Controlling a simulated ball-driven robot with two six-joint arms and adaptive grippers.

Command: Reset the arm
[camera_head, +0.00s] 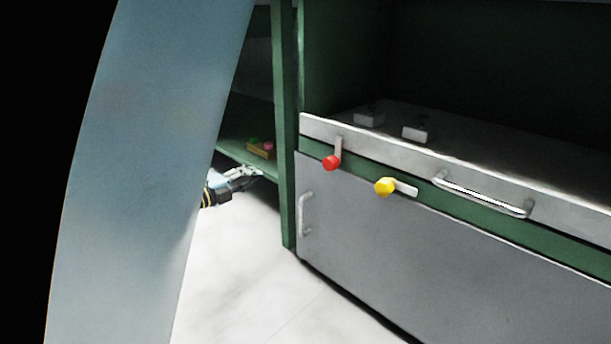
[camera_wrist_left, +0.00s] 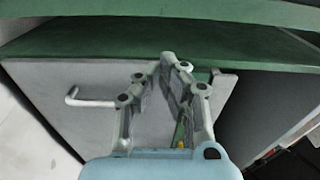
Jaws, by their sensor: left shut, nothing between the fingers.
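My left gripper (camera_head: 252,176) shows in the head view, just left of the green post and at the green shelf with the small button box. Most of its arm is hidden from the head camera. In the left wrist view the two grey fingers of my left gripper (camera_wrist_left: 170,62) lean together at the tips, with nothing held between them. Behind them there are a grey panel with a bar handle (camera_wrist_left: 90,100) and a green ledge (camera_wrist_left: 130,40). My right gripper is in neither view.
The press cabinet has a grey lower door (camera_head: 400,245), a red-knobbed lever (camera_head: 332,162) pointing down, a yellow-knobbed lever (camera_head: 386,187) lying sideways and a long bar handle (camera_head: 485,198). A small button box (camera_head: 261,150) sits on the shelf. The pale floor (camera_head: 250,290) is clear.

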